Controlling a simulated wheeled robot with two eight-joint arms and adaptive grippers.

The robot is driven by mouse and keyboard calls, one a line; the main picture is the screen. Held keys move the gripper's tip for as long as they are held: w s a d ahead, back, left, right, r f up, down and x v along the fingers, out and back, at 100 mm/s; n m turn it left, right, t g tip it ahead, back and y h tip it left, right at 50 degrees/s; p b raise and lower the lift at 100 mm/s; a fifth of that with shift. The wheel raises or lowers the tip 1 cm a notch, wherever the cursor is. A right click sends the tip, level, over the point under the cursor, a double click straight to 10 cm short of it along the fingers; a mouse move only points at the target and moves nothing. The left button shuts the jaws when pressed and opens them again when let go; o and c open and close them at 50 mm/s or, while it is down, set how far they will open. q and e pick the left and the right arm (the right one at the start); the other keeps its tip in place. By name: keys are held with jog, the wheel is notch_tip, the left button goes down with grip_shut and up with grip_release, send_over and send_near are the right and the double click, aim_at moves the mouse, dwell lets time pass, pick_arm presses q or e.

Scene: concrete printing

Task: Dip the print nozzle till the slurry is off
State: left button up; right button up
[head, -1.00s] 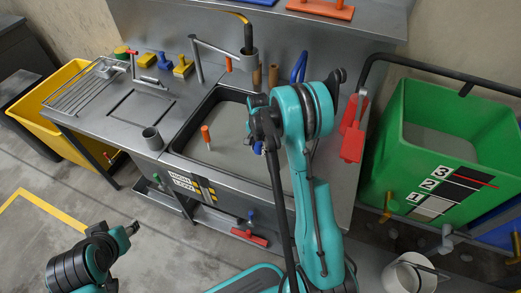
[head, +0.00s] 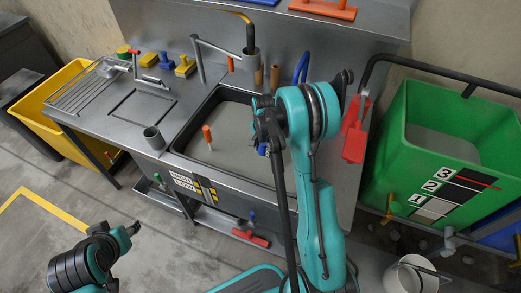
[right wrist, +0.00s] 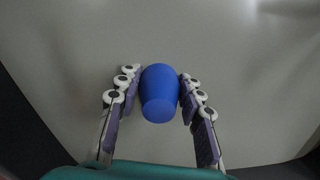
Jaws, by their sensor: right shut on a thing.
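My right gripper (head: 266,135) is over the right part of the sink basin (head: 222,177), seen from above past my arm. In the right wrist view its two fingers (right wrist: 158,74) are shut on a blue rounded piece (right wrist: 160,92). A bit of this blue piece (head: 261,149) shows below the gripper in the head view. It may be the print nozzle; its far end is hidden, so I cannot tell whether slurry is on it or whether it touches the grey contents (head: 235,135) of the basin. My left gripper (head: 133,228) is low at the left, its fingers unclear.
An orange-topped stick (head: 207,136) stands in the basin. A grey cup (head: 153,139) stands left of it on the counter. A green tub (head: 420,150) and red paddle (head: 355,140) are at the right, a white bucket (head: 408,275) below. A yellow bin (head: 55,90) is at the left.

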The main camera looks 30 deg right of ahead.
notch_tip(320, 180, up, 19)
jog(key=p, duration=1.2)
dwell(1.0)
